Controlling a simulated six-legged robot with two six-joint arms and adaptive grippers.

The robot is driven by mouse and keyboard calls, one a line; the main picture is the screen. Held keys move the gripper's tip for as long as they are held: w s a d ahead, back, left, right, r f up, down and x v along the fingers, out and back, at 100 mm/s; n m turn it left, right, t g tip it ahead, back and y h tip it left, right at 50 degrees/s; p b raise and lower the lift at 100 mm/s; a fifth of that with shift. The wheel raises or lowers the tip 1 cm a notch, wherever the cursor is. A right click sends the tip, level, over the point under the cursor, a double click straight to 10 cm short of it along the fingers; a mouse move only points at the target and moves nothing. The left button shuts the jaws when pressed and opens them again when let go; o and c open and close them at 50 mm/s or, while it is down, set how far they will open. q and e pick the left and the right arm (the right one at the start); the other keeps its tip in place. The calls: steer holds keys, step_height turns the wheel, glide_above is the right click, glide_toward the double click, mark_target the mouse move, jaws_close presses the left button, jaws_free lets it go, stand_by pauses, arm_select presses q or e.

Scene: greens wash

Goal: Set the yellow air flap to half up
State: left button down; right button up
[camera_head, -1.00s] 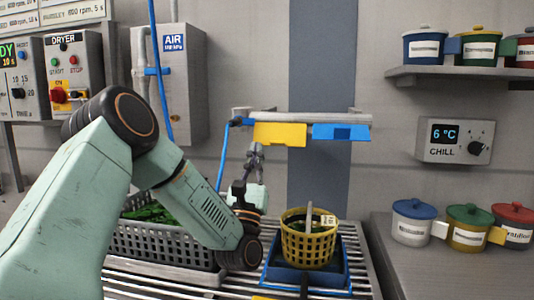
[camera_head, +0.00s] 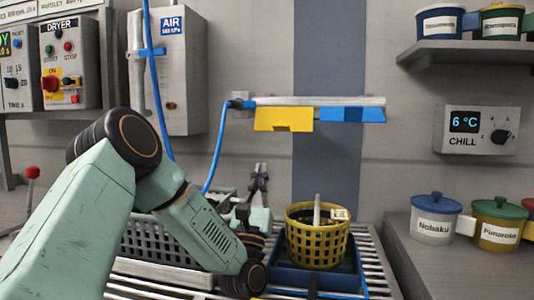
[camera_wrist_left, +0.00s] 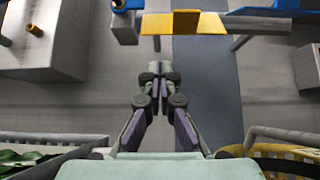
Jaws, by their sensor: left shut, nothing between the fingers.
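The yellow air flap (camera_head: 284,119) hangs from the left part of a grey bar (camera_head: 310,101) on the back wall. A blue flap (camera_head: 350,115) hangs beside it on the right. In the left wrist view the yellow flap (camera_wrist_left: 186,22) is ahead and above the fingers. My left gripper (camera_head: 260,172) is shut and empty, pointing up, below the yellow flap and a little to its left, apart from it. It also shows in the left wrist view (camera_wrist_left: 160,72). My right gripper is not in view.
A blue hose (camera_head: 216,150) runs to the bar's left end. A yellow basket (camera_head: 318,238) stands in a blue tray (camera_head: 283,275). A grey crate (camera_head: 150,240) stands at left behind my arm. A grey AIR box (camera_head: 180,80) is on the wall.

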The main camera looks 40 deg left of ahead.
mark_target(267, 128)
arm_select(q)
steer(key=b+x, duration=0.1)
steer(key=x, duration=0.9)
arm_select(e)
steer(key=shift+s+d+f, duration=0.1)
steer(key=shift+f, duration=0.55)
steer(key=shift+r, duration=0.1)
arm_select(q)
steer(key=shift+s+d+r+g+h+p, duration=0.15)
steer(key=shift+s+d+r+g+p, duration=0.15)
steer(key=shift+s+p, duration=0.25)
steer(key=shift+s+d+r+g+h+p, duration=0.15)
steer(key=shift+s+d+r+g+p, duration=0.15)
steer(key=shift+p, duration=0.4)
steer(key=shift+w+a+f, duration=0.15)
steer(key=shift+w+f, duration=0.05)
steer(key=shift+f, duration=0.15)
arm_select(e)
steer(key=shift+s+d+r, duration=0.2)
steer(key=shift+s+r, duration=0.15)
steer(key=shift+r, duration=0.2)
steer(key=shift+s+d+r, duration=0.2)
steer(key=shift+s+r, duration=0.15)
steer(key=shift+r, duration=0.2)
